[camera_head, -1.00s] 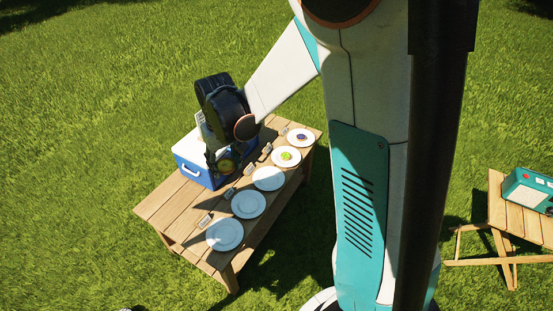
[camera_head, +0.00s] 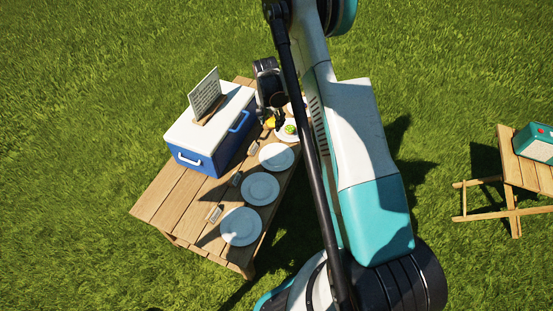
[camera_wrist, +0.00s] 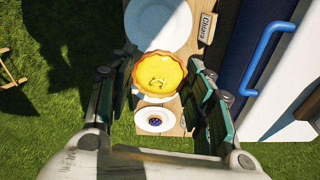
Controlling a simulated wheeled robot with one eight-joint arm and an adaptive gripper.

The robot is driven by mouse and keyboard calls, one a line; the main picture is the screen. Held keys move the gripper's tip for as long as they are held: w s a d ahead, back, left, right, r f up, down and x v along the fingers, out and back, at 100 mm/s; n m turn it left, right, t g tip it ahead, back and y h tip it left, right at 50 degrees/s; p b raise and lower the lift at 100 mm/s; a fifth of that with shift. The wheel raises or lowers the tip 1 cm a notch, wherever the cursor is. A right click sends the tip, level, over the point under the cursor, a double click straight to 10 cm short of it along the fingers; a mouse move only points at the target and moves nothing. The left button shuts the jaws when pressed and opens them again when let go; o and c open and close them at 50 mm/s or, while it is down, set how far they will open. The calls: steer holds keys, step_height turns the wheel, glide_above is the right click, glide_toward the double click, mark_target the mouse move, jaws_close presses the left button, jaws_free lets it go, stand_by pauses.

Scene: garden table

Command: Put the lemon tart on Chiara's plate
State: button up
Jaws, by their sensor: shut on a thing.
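The lemon tart (camera_wrist: 160,75) is round and yellow with a crimped crust. My gripper (camera_wrist: 162,82) is shut on it, with one finger on each side, and it shows as a small yellow patch in the head view (camera_head: 269,123). A card reading "Chiara" (camera_wrist: 207,27) lies beside a white plate (camera_wrist: 158,25) at the top of the wrist view. The visible part of that plate is empty. The tart appears held above the table and hides what is beneath it. In the head view my gripper (camera_head: 270,106) is near the table's far end, beside the cooler.
A blue and white cooler (camera_head: 190,158) with a sign (camera_head: 205,96) stands on the wooden table (camera_head: 160,205). Nearer plates (camera_head: 240,227) are empty. One plate bears a green-topped tart (camera_head: 290,128). A plate with a dark-blue-topped tart (camera_wrist: 155,120) shows in the wrist view.

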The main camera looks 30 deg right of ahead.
steer(key=shift+m, duration=0.7)
steer(key=f, duration=0.1)
steer(key=d+f, duration=0.2)
steer(key=shift+w+f, duration=0.1)
steer(key=shift+f, duration=0.3)
steer(key=b, duration=0.5)
glide_above(277, 158)
steer(key=f, duration=1.4)
steer(key=shift+a+f, duration=0.1)
steer(key=shift+a, duration=0.1)
steer(key=shift+f+b, duration=1)
steer(key=shift+f, duration=1.5)
steer(key=shift+f, duration=0.15)
steer(key=o, duration=1.1)
steer(key=shift+c, duration=0.2)
